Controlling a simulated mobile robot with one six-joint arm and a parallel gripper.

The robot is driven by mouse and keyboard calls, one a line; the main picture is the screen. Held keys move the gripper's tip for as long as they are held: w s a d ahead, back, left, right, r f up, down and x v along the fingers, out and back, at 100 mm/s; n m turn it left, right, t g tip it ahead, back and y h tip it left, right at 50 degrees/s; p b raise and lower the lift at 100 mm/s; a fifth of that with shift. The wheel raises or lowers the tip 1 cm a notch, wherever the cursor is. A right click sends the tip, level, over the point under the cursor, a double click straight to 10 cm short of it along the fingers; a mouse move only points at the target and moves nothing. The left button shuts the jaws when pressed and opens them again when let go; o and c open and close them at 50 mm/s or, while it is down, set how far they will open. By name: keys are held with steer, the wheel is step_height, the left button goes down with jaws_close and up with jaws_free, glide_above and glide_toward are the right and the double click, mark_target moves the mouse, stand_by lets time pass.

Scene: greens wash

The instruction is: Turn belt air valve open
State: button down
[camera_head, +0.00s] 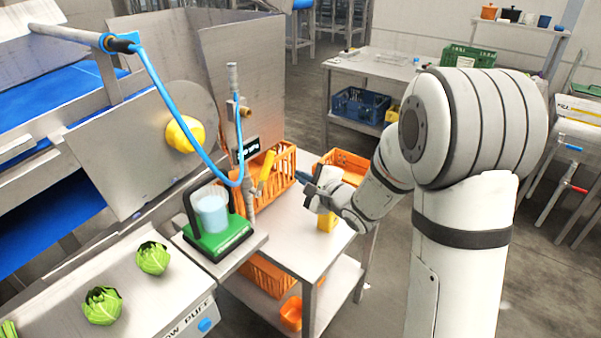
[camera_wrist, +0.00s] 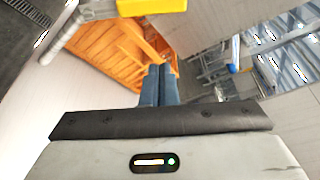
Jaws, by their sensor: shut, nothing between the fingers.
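The air valve's yellow lever (camera_head: 267,168) slants on the grey upright pipe (camera_head: 233,80), in front of an orange crate. A small black label (camera_head: 249,149) hangs beside the pipe; its text is hard to read. My gripper (camera_head: 300,176) is just right of the lever, with a small gap between them. In the wrist view my gripper's fingers (camera_wrist: 158,84) are together and empty, in front of the orange crate (camera_wrist: 105,45). A yellow part (camera_wrist: 150,7), likely the lever, shows at the top edge, beside a grey pipe (camera_wrist: 68,28). The valve body is not clear.
A blue hose (camera_head: 165,95) loops down to the pipe. A green scale with a clear container (camera_head: 212,210) stands left of the pipe, near lettuces (camera_head: 153,257). An orange crate (camera_head: 347,163) and a yellow object (camera_head: 326,221) are close to my gripper.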

mark_target(265, 175)
steer(key=w+a+p, duration=0.1)
steer(key=w+a, duration=0.2)
steer(key=a, duration=0.3)
steer(key=shift+a+r+p, duration=0.15)
steer(key=shift+r+p, duration=0.2)
steer(key=shift+p, duration=0.05)
steer(key=shift+w, duration=0.15)
